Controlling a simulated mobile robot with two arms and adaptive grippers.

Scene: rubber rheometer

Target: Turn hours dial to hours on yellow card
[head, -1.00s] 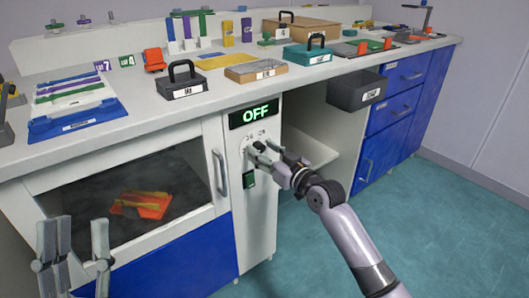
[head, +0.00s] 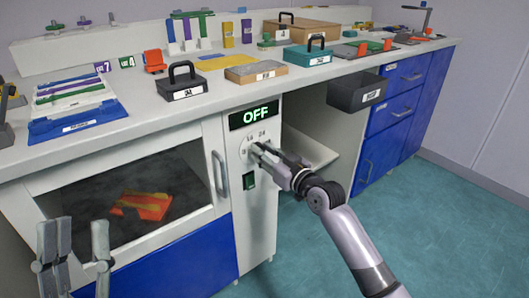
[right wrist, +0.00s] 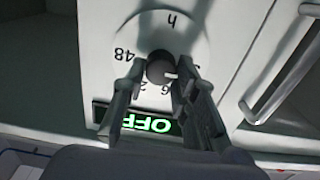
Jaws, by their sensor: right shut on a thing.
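The hours dial's white face (head: 248,142), with small numbers around it, is on the front panel under a green OFF display (head: 255,113). My right gripper (head: 258,151) is at this dial. The right wrist view shows its fingers on both sides of the dark round knob (right wrist: 160,68), shut on it; "48" and an "h" are legible on the face, other numbers are partly hidden by the fingers. My left gripper (head: 74,255) is open and empty at the lower left.
A dark green switch (head: 250,181) is below the dial. The oven door handle (head: 220,174) is left of the panel. Floor at the right is clear.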

